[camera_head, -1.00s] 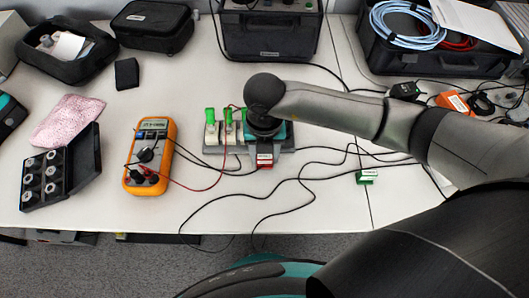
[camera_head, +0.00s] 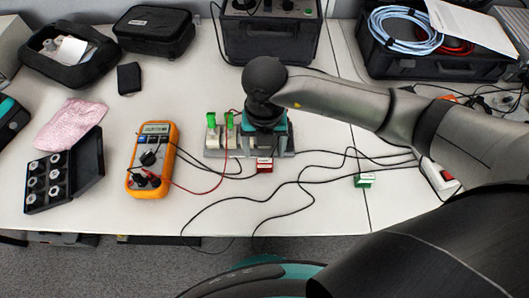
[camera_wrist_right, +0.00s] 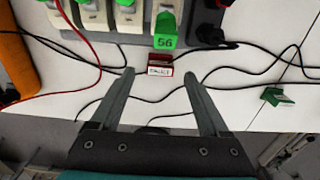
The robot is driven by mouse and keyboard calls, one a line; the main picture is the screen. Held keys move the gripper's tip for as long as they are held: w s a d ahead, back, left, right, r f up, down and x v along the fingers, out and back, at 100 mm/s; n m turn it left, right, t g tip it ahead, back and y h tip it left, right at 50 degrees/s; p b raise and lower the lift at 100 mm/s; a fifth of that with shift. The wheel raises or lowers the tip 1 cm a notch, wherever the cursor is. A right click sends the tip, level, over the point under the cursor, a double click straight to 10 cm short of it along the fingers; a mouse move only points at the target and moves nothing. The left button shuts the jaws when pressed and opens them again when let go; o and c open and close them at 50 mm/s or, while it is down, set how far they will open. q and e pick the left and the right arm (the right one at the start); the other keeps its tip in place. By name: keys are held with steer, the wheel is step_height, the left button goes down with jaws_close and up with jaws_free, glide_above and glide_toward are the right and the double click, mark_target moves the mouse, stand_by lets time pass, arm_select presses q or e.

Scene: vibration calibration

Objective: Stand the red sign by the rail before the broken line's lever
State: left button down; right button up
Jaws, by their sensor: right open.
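The red sign (camera_head: 264,165), a small block with a white label, stands on the table just in front of the grey rail (camera_head: 213,153). It also shows in the right wrist view (camera_wrist_right: 160,63). The rail carries white switches with green levers (camera_head: 229,120); one green lever (camera_wrist_right: 165,30) has a tag reading 56 and is just behind the sign. My right gripper (camera_wrist_right: 159,76) is open, its fingertips at either side of the sign's near side, with no visible contact. My left gripper is out of view.
A green sign (camera_head: 364,181) stands to the right. Black cables cross the table near the signs. An orange multimeter (camera_head: 152,160) with a red lead is left of the rail. A black case (camera_head: 270,35) stands behind. A red-and-white power strip (camera_head: 440,176) is at right.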

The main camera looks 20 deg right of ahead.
mark_target(265, 159)
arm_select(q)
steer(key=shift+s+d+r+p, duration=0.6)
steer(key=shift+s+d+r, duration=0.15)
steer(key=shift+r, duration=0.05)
arm_select(e)
step_height(265, 159, up, 7)
steer(key=shift+r, duration=0.1)
